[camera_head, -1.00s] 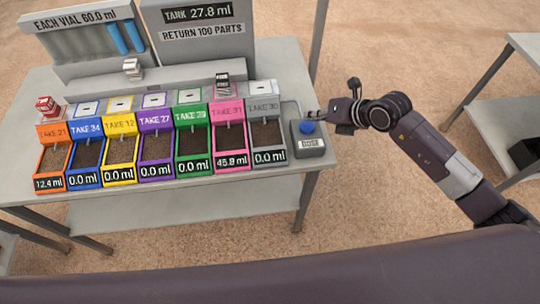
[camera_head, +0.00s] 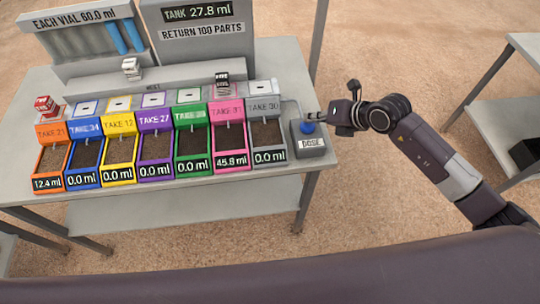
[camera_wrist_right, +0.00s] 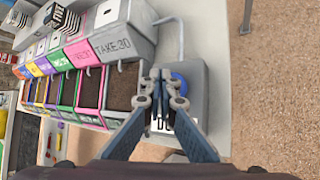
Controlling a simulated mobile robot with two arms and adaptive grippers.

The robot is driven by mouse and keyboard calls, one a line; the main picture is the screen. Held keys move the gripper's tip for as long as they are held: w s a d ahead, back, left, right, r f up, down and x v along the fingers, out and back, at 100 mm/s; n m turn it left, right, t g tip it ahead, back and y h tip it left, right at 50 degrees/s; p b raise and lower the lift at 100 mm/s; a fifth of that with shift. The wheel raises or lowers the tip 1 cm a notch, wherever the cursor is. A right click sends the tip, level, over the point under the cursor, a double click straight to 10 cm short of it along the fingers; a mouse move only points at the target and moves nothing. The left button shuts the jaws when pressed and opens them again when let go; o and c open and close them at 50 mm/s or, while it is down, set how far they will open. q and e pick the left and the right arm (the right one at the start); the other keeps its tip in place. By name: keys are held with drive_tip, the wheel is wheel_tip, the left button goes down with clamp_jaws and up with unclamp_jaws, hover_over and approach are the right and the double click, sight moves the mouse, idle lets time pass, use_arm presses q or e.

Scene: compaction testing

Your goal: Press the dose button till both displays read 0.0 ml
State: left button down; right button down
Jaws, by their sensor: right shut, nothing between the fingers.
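The blue dose button (camera_head: 307,127) sits on a grey box labelled DOSE (camera_head: 311,143) at the table's right end. My right gripper (camera_head: 318,117) is shut and empty, just above and beside the button; contact cannot be told. In the right wrist view the shut fingertips (camera_wrist_right: 162,74) partly cover the blue button (camera_wrist_right: 180,82). The orange bin's display (camera_head: 48,183) reads 12.4 ml and the pink bin's display (camera_head: 231,162) reads 45.8 ml. The other bin displays read 0.0 ml. The tank display (camera_head: 197,11) reads 27.8 ml. My left gripper is out of view.
Coloured soil bins stand in a row on the grey table (camera_head: 175,184). A red-topped block (camera_head: 46,106) stands behind the orange bin and a dark block (camera_head: 222,84) behind the pink one. A white block (camera_head: 131,68) stands on the ledge. Another table (camera_head: 510,115) is at right.

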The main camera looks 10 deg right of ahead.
sight(310, 125)
drive_tip(key=shift+f+b, duration=0.35)
drive_tip(key=shift+f, duration=0.15)
drive_tip(key=shift+r, duration=0.15)
idle(0.3)
drive_tip(key=shift+r+p, duration=0.75)
drive_tip(key=shift+r, duration=0.05)
wheel_tip(310, 125, up, 6)
drive_tip(key=p, duration=0.4)
idle(1.5)
